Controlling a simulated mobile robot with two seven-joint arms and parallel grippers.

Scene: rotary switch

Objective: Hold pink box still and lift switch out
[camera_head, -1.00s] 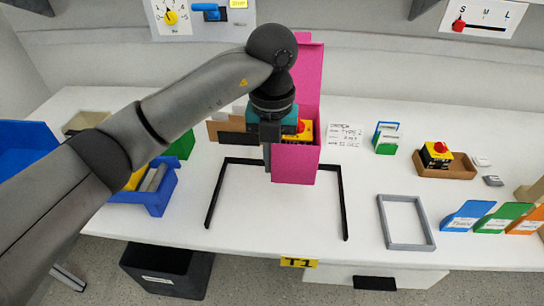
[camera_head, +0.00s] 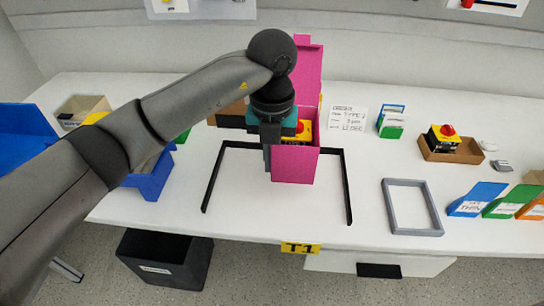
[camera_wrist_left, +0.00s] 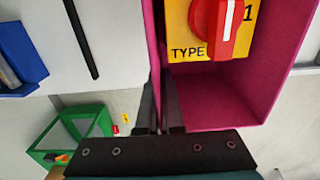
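The tall open pink box (camera_head: 295,165) stands near the middle of the table, its flap raised at the back. The rotary switch (camera_head: 304,132), a yellow block marked TYPE 1 with a red knob, sits inside it. In the left wrist view the switch (camera_wrist_left: 203,32) lies against the box's inner side, partly cut off by the frame. My left gripper (camera_head: 268,160) reaches down at the box's left side. In the wrist view its fingers (camera_wrist_left: 158,115) lie on both sides of the thin pink wall (camera_wrist_left: 153,50) and look closed on it. My right gripper is not in view.
A black frame (camera_head: 213,180) is fixed on the table around the box. A grey frame (camera_head: 388,208) and a brown tray with another red-knobbed switch (camera_head: 443,140) lie to the right. Blue bins (camera_head: 150,183) stand left.

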